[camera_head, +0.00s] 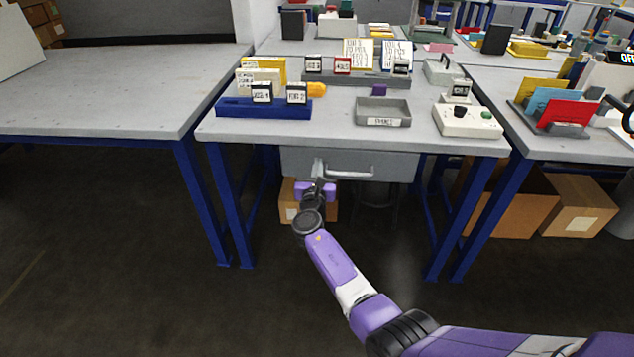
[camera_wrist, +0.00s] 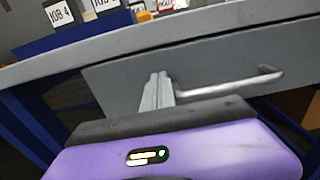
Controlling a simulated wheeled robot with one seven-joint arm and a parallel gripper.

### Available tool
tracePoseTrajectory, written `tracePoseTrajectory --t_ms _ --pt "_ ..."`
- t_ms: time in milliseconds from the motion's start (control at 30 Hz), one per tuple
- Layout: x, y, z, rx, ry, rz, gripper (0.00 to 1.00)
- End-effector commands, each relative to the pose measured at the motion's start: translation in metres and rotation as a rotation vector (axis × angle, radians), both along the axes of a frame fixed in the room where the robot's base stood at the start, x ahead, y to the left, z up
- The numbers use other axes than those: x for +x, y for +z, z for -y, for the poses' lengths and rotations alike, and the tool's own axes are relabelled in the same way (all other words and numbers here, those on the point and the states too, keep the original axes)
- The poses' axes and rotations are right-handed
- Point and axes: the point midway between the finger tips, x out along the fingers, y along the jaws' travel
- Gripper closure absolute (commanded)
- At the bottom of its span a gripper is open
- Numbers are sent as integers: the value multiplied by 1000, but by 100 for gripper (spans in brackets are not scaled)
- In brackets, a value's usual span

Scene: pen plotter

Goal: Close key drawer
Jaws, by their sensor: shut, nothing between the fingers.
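The key drawer (camera_head: 390,164) is a grey drawer front under the middle table, with a silver bar handle (camera_head: 345,173). It looks flush or nearly flush under the tabletop; any small gap is too fine to tell. My gripper (camera_head: 319,164) is at the left part of the drawer front, left of the handle's middle. In the wrist view my shut, empty fingers (camera_wrist: 157,90) point at the drawer front (camera_wrist: 205,68), left of the handle (camera_wrist: 240,84). They seem to touch or nearly touch the front.
The grey tabletop (camera_head: 335,130) above carries a blue rack (camera_head: 235,108), a grey tray (camera_head: 383,118) and a white control box (camera_head: 466,121). Blue table legs (camera_head: 222,205) stand on both sides. Cardboard boxes (camera_head: 578,205) sit at right. The floor in front is clear.

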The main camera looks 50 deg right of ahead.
Motion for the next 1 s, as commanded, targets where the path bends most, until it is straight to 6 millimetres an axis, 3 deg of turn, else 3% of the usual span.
tracePoseTrajectory --t_ms 400,1000 --pt "14 0 18 2 1 -1 100" --pt "11 2 16 1 -2 0 100"
